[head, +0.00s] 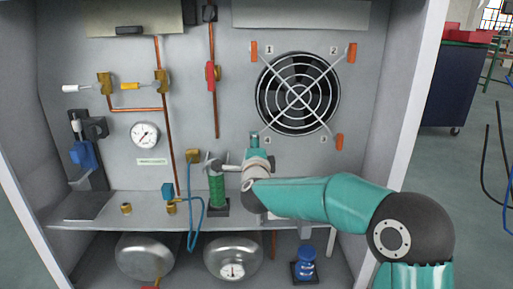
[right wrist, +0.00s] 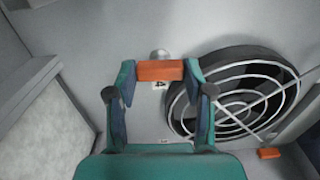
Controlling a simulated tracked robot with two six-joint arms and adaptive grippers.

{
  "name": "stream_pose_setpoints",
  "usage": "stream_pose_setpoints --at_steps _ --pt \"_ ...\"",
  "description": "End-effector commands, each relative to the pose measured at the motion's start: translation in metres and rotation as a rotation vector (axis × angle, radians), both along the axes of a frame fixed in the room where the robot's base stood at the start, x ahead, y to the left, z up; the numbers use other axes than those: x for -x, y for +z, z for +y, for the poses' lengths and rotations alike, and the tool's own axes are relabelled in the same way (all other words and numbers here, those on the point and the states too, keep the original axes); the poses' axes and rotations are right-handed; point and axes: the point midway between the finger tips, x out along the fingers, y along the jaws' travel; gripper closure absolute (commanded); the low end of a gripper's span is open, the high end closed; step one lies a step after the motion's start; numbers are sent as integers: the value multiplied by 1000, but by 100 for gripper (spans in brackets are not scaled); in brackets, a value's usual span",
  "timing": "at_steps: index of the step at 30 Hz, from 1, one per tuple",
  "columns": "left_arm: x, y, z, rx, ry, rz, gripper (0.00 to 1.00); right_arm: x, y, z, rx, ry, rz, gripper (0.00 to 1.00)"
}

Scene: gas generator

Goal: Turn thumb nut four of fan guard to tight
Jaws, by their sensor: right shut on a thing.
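The fan guard (head: 298,94) is a round wire grille on the back panel, with the label 4 (head: 267,140) at its lower left. My right gripper (head: 254,140) is at that corner and hides thumb nut four in the head view. In the right wrist view thumb nut four (right wrist: 160,71) is an orange bar lying across between the fingertips. My right gripper (right wrist: 160,74) is shut on its two ends. My left gripper is not in view.
Orange thumb nuts one (head: 254,52), two (head: 352,53) and three (head: 340,142) sit at the other corners. A green cylinder (head: 217,187) stands on the shelf (head: 95,226) left of my right arm. A red-handled valve (head: 212,75) and copper pipes are farther left.

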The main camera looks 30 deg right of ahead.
Motion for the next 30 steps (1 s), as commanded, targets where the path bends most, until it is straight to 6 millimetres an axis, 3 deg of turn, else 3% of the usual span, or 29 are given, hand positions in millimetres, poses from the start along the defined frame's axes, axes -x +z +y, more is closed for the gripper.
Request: stream_pose_setpoints --at_steps 5,6,10,22,30 --pt "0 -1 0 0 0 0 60 2 -6 -4 -10 -10 8 83" --pt "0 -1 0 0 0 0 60 2 -6 -4 -10 -11 8 43" --pt "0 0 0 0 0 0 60 1 -5 -3 -9 -8 7 23" --pt "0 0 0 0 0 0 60 3 -2 1 -4 -3 3 23" --pt "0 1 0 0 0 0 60 34 -1 20 -4 -1 3 23"
